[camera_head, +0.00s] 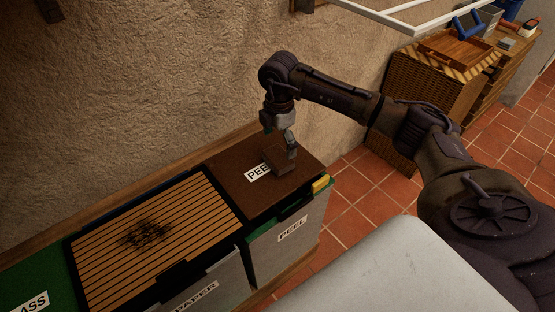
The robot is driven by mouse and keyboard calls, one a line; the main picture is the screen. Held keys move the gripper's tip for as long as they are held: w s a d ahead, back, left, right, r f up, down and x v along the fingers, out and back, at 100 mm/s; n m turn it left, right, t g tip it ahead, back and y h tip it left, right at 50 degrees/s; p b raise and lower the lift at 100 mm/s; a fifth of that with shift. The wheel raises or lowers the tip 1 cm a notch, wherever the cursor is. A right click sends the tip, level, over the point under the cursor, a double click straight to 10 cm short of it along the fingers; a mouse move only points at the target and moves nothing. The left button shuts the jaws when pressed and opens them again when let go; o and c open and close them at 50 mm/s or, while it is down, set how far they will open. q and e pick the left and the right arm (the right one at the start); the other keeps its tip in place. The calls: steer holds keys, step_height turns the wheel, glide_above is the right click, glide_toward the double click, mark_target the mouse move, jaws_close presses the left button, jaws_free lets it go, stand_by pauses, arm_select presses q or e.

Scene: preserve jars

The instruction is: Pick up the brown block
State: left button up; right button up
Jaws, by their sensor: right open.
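The brown block (278,160) lies on the dark brown lid (238,192) of the bin marked PEEL, touching or close to the white label there. My right gripper (280,142) points down from the wrist, right at the block. Its jaws are open, with one finger seen at the block's right side. I cannot tell whether the fingers touch the block. My left gripper does not show.
A slatted wooden lid (155,240) with a dark stain covers the bin to the left, marked PAPER. A yellow item (320,184) sits at the PEEL bin's right edge. A wall stands close behind. A wicker cabinet (430,90) with a wooden tray stands at the upper right.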

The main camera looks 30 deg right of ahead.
mark_target(282, 154)
steer(key=f, duration=0.4)
steer(key=shift+s+d+f+b, duration=0.15)
steer(key=shift+d+f+b, duration=0.15)
steer(key=shift+d+f, duration=0.1)
steer(key=shift+f, duration=0.3)
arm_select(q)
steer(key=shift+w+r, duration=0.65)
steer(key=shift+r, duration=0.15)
arm_select(e)
steer(key=c, duration=0.7)
